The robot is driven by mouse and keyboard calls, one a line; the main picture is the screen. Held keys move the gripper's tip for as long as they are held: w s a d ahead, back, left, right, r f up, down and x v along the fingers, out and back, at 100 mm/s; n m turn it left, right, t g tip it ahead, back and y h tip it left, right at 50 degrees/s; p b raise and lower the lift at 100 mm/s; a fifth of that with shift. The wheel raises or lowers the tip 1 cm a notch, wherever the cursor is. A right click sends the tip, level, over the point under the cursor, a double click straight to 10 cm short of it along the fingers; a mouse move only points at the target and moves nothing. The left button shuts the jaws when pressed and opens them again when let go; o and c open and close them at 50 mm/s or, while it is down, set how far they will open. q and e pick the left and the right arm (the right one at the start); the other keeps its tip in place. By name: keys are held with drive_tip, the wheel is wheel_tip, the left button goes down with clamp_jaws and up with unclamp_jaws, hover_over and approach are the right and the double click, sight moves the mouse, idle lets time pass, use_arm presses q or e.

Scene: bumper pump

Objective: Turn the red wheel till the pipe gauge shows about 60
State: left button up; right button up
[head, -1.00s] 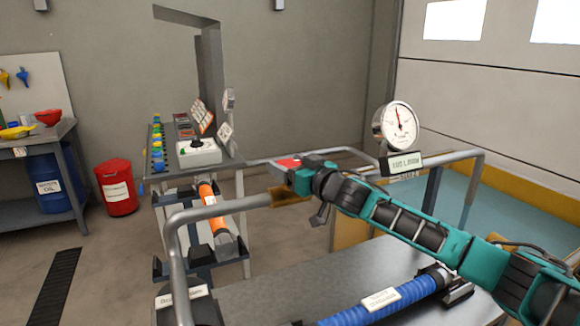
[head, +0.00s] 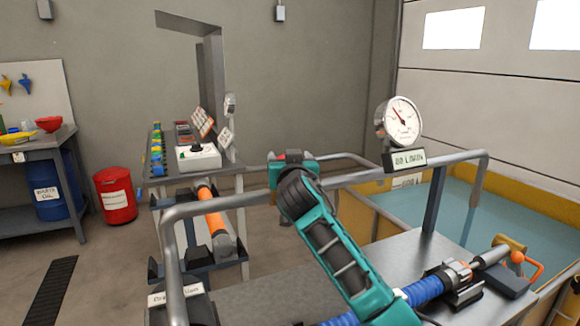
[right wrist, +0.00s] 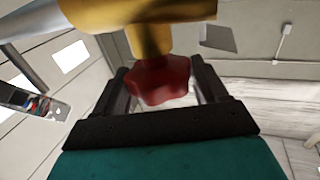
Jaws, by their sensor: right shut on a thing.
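The red wheel (right wrist: 160,80) is a lobed knob under a brass valve body (right wrist: 150,35) in the right wrist view. It sits between the two fingers of my right gripper (right wrist: 160,88), which is shut on it. In the head view my right gripper (head: 292,160) is at the grey pipe rail, and only a bit of red shows there. The round white pipe gauge (head: 404,122) stands on the rail to the right. Its needle points up and left; its numbers are too small to read. A plate (head: 410,158) marked L/MIN is below it. My left gripper is out of view.
A blue hose (head: 415,291) with a coupling lies on the grey bench top below the rail (head: 350,179). A yellow-edged water tank (head: 510,215) is at the right. A shelf with a control box (head: 198,157) stands behind at the left. A red bin (head: 116,195) is farther left.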

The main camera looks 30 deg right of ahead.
drive_tip(key=shift+h, duration=0.3)
drive_tip(key=o, duration=1)
drive_tip(key=shift+c, duration=0.2)
drive_tip(key=shift+s+a, duration=0.1)
drive_tip(key=v, duration=1.2)
drive_tip(key=shift+s+a, duration=0.15)
drive_tip(key=shift+s, duration=0.15)
drive_tip(key=shift+r, duration=0.1)
